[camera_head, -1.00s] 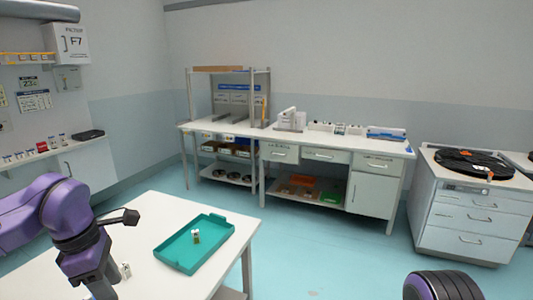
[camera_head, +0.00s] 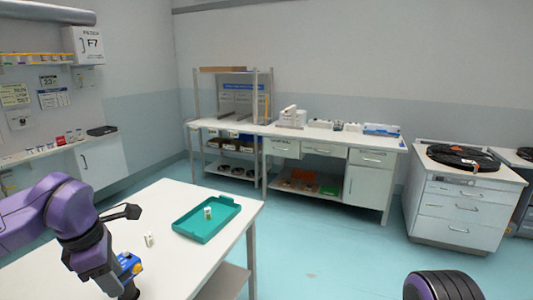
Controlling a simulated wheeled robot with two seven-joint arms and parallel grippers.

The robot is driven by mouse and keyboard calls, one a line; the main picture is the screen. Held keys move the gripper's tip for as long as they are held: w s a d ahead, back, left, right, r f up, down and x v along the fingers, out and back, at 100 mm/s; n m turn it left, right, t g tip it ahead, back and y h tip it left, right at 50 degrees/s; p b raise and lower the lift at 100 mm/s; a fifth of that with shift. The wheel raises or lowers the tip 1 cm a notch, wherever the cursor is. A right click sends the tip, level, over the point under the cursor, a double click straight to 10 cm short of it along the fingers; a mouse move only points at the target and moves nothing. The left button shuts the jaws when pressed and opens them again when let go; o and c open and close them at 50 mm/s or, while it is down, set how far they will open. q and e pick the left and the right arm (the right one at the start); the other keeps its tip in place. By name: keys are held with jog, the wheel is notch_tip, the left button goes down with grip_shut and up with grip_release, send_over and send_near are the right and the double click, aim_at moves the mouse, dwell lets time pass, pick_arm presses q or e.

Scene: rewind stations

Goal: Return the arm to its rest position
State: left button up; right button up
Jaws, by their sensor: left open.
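My purple left arm comes in from the left, and its dark left gripper (camera_head: 129,288) points down over the white table (camera_head: 165,271) at the lower edge of the view. It is open; its fingertips are hard to make out. A blue and yellow item (camera_head: 130,264) shows just beside the gripper, partly hidden by it; I cannot tell if they touch. A small white vial (camera_head: 148,240) stands on the table, apart from the gripper. A teal tray (camera_head: 190,234) lies further back with another small vial (camera_head: 208,213) in it. My right gripper is out of view.
A long white workbench (camera_head: 345,137) with a shelf rack stands along the back wall. A white drawer cabinet (camera_head: 460,208) with black reels (camera_head: 462,157) is at the right. A wall shelf (camera_head: 40,152) is at the left. The blue floor between is clear.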

pick_arm(q)
jog(key=w+f+m+t+y+b, duration=0.15)
jog(key=w+f+t+y, duration=0.35)
jog(key=f, duration=0.8)
jog(key=s+d+f+m+b, duration=0.1)
jog(key=s+f+m+b, duration=0.15)
jog(key=f, duration=0.55)
jog(key=s+d+f+m+b, duration=0.1)
jog(key=s+f+m, duration=0.15)
jog(key=f, duration=0.55)
jog(key=s+f+m+g+b, duration=0.1)
jog(key=s+f+m, duration=0.4)
jog(key=s+f, duration=0.5)
jog(key=s+a+f+m+g+b, duration=0.1)
jog(key=s+f+m+b, duration=0.3)
jog(key=s+f, duration=0.5)
jog(key=s+m+g, duration=0.1)
jog(key=s, duration=0.3)
jog(key=shift+a+f+m+h, duration=0.25)
jog(key=shift+f+m+h, duration=0.05)
jog(key=shift+f+m, duration=0.1)
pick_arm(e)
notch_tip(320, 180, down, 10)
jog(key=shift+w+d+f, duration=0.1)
